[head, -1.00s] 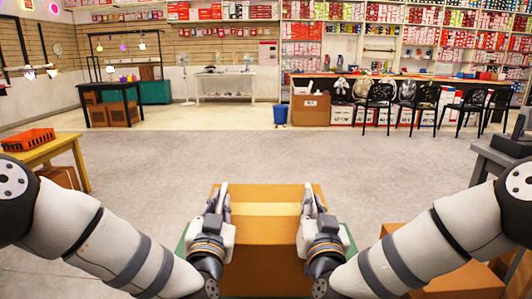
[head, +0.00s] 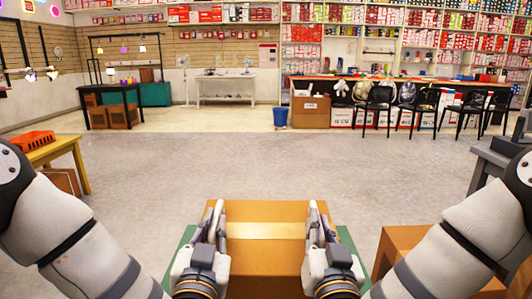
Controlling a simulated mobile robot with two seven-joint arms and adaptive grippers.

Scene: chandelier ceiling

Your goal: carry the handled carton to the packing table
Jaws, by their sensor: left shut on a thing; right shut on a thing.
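A brown carton (head: 266,258) with a pale tape strip across its top is low in the middle of the head view, right in front of me. My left gripper (head: 217,222) is shut on its left side and my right gripper (head: 318,224) is shut on its right side. The carton's handles are hidden by the fingers. A green surface (head: 178,262) shows on both sides below the carton; whether the carton touches it cannot be told. Which of the tables in view is the packing table is not clear.
A yellow table (head: 50,151) with an orange basket (head: 32,139) stands at left, a grey table (head: 492,160) at right. Another brown box (head: 408,240) is low at right. A black table (head: 110,104), a blue bin (head: 280,117) and chairs stand far back. The floor between is clear.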

